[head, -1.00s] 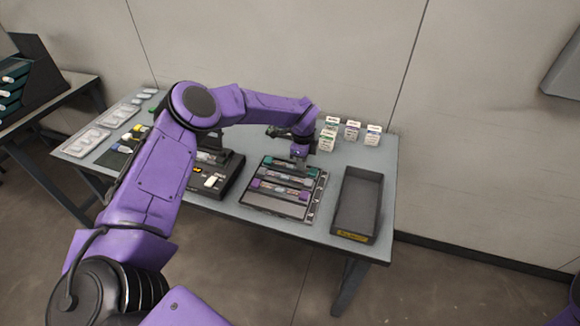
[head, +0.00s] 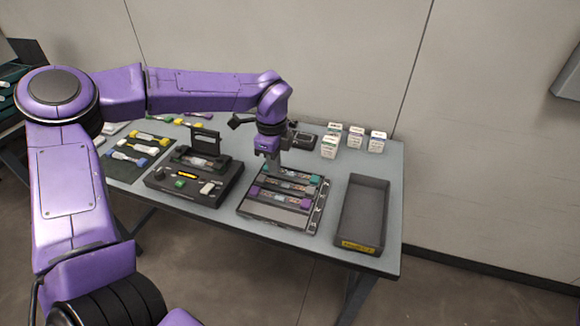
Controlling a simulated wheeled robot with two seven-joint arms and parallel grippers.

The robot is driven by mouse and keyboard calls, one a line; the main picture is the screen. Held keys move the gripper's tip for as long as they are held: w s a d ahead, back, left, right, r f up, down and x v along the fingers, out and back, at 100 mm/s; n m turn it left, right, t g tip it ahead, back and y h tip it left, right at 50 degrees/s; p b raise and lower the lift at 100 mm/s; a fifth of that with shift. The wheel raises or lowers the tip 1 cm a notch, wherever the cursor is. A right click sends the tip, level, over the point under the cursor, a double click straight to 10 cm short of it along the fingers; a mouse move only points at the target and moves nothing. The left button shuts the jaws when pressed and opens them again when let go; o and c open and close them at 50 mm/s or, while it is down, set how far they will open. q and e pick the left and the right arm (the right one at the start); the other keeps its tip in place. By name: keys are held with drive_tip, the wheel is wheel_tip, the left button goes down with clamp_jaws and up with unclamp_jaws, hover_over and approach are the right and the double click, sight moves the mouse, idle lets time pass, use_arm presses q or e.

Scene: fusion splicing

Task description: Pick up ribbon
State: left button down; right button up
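A grey tray (head: 246,208) in the middle of the table holds several ribbon pieces lying side by side. The back ribbon (head: 293,174) has a teal end piece at its right. A middle ribbon (head: 290,187) lies in front of it, and a front ribbon (head: 280,198) has purple end pieces. My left gripper (head: 273,168) points down at the left end of the back ribbon and hides that end. Whether its fingers touch or hold the ribbon is too small to tell. My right gripper is out of view.
A black splicer (head: 165,184) with its lid up stands left of the tray. An empty dark bin (head: 362,215) is at the right. Small labelled boxes (head: 355,139) stand behind.

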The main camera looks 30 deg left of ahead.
use_arm(q)
drive_tip(key=shift+s+a+r, duration=0.1)
drive_tip(key=shift+s+r, duration=0.15)
drive_tip(key=shift+s, duration=0.25)
drive_tip(key=shift+s+r, duration=0.25)
drive_tip(key=shift+s, duration=0.2)
drive_tip(key=shift+c, duration=1.9)
unclamp_jaws()
drive_tip(key=shift+w, duration=0.1)
